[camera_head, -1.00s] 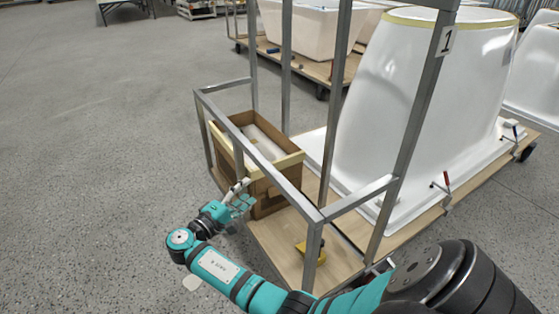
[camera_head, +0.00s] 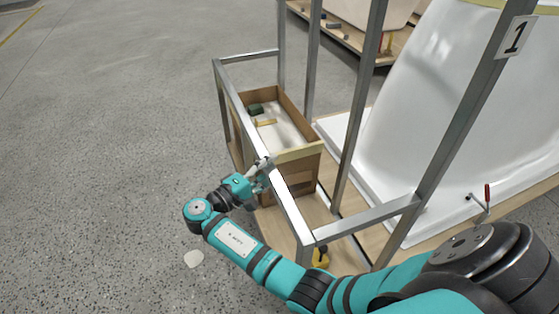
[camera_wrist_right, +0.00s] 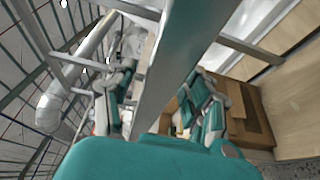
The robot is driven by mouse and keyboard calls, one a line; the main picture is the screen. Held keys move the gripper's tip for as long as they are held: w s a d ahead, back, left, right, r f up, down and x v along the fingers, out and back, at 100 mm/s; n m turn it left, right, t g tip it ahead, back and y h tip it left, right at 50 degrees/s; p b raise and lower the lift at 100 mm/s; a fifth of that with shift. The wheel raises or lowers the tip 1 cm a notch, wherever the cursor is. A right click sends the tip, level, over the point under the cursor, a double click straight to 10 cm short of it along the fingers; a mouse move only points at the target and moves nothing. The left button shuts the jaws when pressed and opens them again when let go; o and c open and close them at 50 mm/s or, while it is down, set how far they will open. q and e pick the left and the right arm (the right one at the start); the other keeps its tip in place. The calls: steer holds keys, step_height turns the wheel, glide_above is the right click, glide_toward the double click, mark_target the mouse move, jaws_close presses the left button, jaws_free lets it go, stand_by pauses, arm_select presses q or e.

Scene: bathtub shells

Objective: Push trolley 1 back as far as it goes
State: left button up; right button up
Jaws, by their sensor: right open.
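Trolley 1 has a wooden deck, a grey metal push frame (camera_head: 240,110) and a "1" label (camera_head: 516,37) on a post. It carries a large white bathtub shell (camera_head: 430,110). My right gripper (camera_head: 262,176) is at the frame's near long rail, reaching in from its left side. In the right wrist view my right gripper (camera_wrist_right: 160,103) is open, with the metal rail (camera_wrist_right: 185,60) running between its two fingers. Whether the fingers touch the rail cannot be told. My left gripper is in neither view.
A yellow item (camera_head: 320,257) and a red-handled clamp (camera_head: 487,193) are on the deck. Another trolley (camera_head: 345,43) stands behind. The grey floor (camera_head: 100,130) at left is clear.

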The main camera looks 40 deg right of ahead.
stand_by(0.3)
jaws_close()
stand_by(0.3)
